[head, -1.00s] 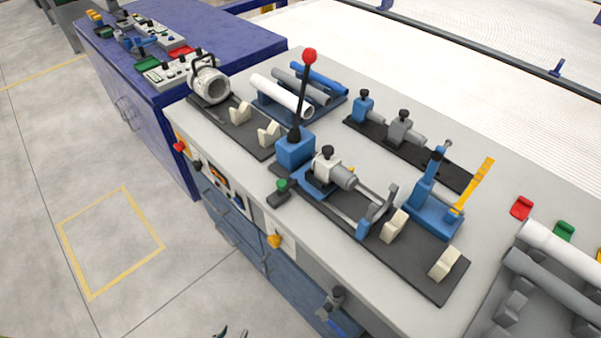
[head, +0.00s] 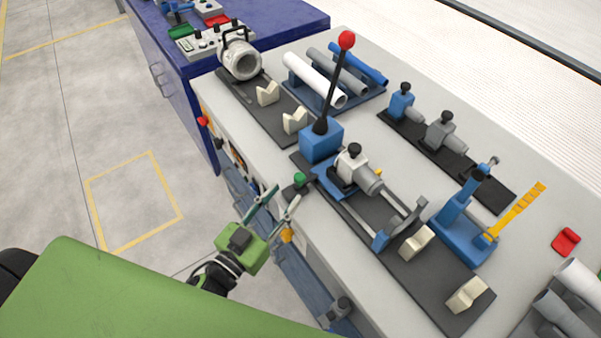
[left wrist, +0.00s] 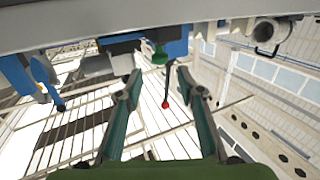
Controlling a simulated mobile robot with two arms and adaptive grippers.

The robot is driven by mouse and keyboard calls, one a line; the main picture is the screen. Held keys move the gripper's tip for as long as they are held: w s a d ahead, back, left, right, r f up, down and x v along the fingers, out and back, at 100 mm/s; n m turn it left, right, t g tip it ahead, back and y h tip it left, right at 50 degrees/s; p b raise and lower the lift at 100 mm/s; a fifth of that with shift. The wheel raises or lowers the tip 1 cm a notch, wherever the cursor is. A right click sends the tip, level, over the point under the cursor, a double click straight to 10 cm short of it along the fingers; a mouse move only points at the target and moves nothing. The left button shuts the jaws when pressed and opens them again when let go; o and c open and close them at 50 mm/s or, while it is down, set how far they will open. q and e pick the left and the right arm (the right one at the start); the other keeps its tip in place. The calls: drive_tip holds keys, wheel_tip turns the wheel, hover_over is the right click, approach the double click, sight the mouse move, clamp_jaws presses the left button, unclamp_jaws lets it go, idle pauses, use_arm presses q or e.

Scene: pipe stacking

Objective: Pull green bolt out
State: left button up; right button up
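The green bolt (head: 300,179) has a round green knob and sits at the front edge of the workbench, beside the blue block with the lever. In the left wrist view, which looks upside down, the green bolt (left wrist: 160,55) shows just beyond the fingertips, near the middle. My left gripper (head: 287,193) comes in from the lower left, in front of the bench edge. Its two fingers are spread apart with nothing between them; they also show in the left wrist view (left wrist: 167,84). I cannot tell whether a finger touches the knob. My right gripper is not in view.
A tall black lever with a red ball (head: 346,40) rises from the blue block (head: 321,141) close behind the bolt. A yellow knob (head: 287,235) sits on the bench front. A grey clamp (head: 353,170) stands right of the bolt. The floor left of the bench is clear.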

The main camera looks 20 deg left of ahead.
sight(297, 181)
use_arm(q)
drive_tip(key=p+x, duration=0.1)
drive_tip(key=x, duration=0.7)
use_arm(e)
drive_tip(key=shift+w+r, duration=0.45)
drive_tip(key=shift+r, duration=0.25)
